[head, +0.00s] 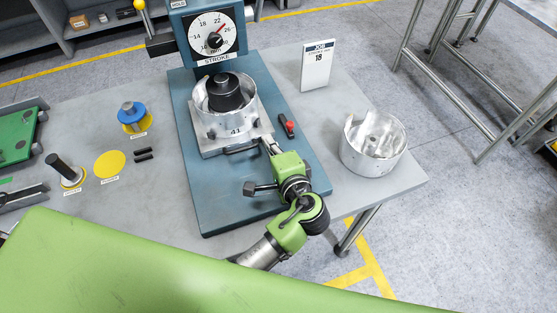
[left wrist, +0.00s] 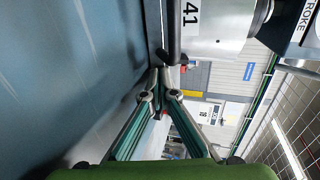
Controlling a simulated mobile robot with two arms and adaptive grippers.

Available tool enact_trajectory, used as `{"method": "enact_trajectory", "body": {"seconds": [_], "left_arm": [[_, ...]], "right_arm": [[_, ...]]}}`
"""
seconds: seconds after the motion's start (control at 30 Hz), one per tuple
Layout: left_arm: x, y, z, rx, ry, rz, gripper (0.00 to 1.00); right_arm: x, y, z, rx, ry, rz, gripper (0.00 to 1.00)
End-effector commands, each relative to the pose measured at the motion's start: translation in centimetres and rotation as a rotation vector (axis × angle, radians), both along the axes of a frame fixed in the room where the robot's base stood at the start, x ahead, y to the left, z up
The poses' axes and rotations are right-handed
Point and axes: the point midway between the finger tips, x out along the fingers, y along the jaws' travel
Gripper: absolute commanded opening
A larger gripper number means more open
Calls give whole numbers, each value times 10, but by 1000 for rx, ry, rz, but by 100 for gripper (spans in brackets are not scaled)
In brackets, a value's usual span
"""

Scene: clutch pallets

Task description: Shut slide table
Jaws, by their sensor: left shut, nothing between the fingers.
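The slide table (head: 210,146) is a light metal plate on the blue press base (head: 220,200). It carries a metal ring-shaped housing (head: 224,120) marked 41, with a black round piece inside it. A dark handle (head: 241,149) runs along the plate's front edge. The handle also shows as a dark bar in the left wrist view (left wrist: 174,30). My left gripper (head: 268,143) is shut and empty at the plate's front right corner, close to the handle's right end. In the left wrist view its fingertips (left wrist: 159,72) meet near the bar; contact cannot be told. My right gripper is out of view.
A red-tipped lever (head: 287,125) lies right of the slide table. A job card (head: 317,66) and an open metal housing (head: 373,145) stand on the table at right. A blue-topped part (head: 131,114) and a black-handled tool (head: 66,170) stand at left.

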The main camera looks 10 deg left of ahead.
Motion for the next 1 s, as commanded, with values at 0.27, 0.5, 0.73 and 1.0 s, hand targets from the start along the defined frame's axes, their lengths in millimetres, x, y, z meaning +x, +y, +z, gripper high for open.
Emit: {"method": "enact_trajectory", "body": {"seconds": [0.27,0.5,0.73,1.0], "left_arm": [[41,28,0,1,-1,1,0],[56,38,0,0,0,0,0],[59,39,0,0,0,0,0],[59,40,1,1,-2,0,0]], "right_arm": [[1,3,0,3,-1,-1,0],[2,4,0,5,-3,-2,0],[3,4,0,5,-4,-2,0],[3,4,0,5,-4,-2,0]]}}
